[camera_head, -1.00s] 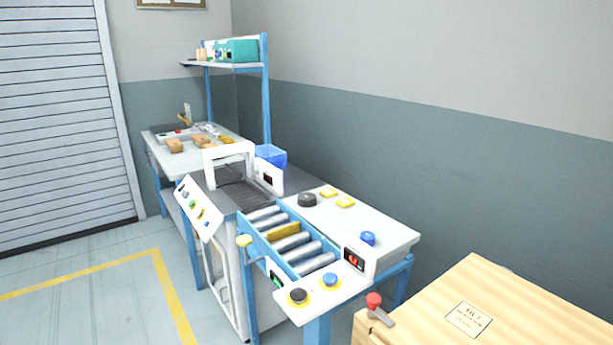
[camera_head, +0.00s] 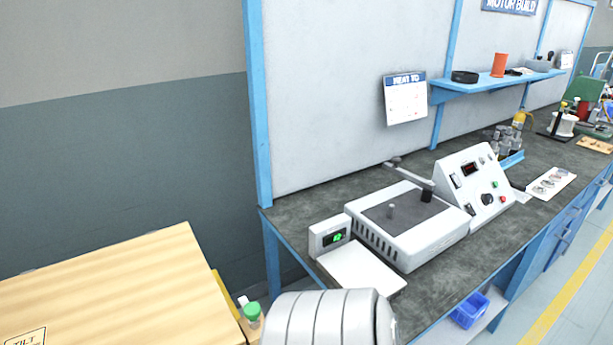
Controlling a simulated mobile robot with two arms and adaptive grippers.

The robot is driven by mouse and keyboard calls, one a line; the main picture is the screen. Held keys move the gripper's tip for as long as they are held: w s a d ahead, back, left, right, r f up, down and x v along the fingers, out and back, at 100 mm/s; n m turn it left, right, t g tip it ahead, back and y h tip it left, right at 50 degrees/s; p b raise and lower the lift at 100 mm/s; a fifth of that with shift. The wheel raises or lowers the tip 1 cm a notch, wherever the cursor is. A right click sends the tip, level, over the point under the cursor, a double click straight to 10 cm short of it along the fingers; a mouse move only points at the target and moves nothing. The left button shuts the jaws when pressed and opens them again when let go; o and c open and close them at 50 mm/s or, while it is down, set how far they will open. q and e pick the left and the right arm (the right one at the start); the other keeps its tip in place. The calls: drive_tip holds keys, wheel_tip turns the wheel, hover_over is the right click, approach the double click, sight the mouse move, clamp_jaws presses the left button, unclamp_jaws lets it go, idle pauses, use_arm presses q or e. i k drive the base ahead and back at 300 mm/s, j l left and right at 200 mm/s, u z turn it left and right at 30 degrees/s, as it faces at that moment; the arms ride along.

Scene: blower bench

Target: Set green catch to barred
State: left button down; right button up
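A small green knob (camera_head: 252,311) stands at the near right corner of the pale wooden crate (camera_head: 130,290). It seems to be the green catch. Its lower part is cut off or hidden near the bottom of the picture, so I cannot tell which way it is set. A yellow strip (camera_head: 222,290) and a small white part show beside it along the crate's right edge.
A dark-topped bench (camera_head: 440,265) with blue legs carries a white boxy device (camera_head: 410,225), a small green-lit display (camera_head: 330,238) and a sloped control panel (camera_head: 475,185).

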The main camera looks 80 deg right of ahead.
sight(252, 309)
drive_tip(key=z, duration=1.95)
drive_tip(key=i+u, duration=0.15)
drive_tip(key=u, duration=0.15)
